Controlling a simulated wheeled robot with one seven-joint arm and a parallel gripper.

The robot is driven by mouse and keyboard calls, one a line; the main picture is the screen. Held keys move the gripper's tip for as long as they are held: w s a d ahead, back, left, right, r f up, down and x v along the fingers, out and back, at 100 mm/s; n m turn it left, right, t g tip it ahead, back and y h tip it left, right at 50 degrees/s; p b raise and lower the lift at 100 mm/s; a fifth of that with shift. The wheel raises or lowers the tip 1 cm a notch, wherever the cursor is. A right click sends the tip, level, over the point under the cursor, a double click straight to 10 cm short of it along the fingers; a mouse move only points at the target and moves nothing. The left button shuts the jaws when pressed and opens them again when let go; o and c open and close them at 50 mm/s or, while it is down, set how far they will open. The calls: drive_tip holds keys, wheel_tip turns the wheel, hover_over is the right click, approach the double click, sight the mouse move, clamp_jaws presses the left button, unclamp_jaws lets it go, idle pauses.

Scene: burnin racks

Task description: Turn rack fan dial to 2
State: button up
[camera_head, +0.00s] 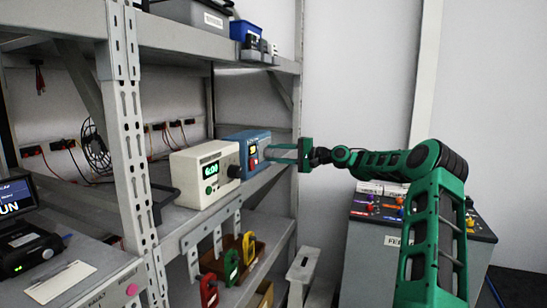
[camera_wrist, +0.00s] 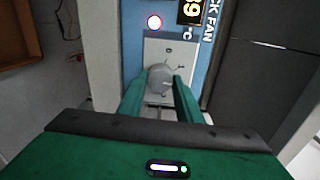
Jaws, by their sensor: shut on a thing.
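The rack fan box (camera_head: 247,142) is a blue unit on the rack's middle shelf, with a lit display and a red button on its front. In the wrist view its blue face (camera_wrist: 201,75) shows part of the words "CK FAN", a display and a red light. The grey dial (camera_wrist: 159,79) sits on a pale plate with marks around it; I cannot read the numbers. My gripper (camera_wrist: 160,92) is shut on the dial, one green finger on each side. In the head view my gripper (camera_head: 271,152) reaches the box front from the right and hides the dial.
A cream box (camera_head: 205,172) with a green display and a dark knob stands left of the blue box. A rack post (camera_head: 130,130) stands at left. A grey console (camera_head: 374,250) with coloured knobs stands below my arm.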

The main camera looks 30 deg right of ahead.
drive_tip(key=shift+d+f+m, duration=0.1)
drive_tip(key=shift+d+m, duration=0.1)
drive_tip(key=shift+m, duration=0.65)
drive_tip(key=shift+d+f+m, duration=0.1)
drive_tip(key=shift+d+m, duration=0.05)
drive_tip(key=shift+m, duration=0.7)
drive_tip(key=o, duration=1)
drive_tip(key=shift+w, duration=0.1)
drive_tip(key=shift+o, duration=0.2)
drive_tip(key=shift+a, duration=0.1)
drive_tip(key=v, duration=1)
drive_tip(key=shift+s+d, duration=0.2)
drive_tip(key=shift+s, duration=0.05)
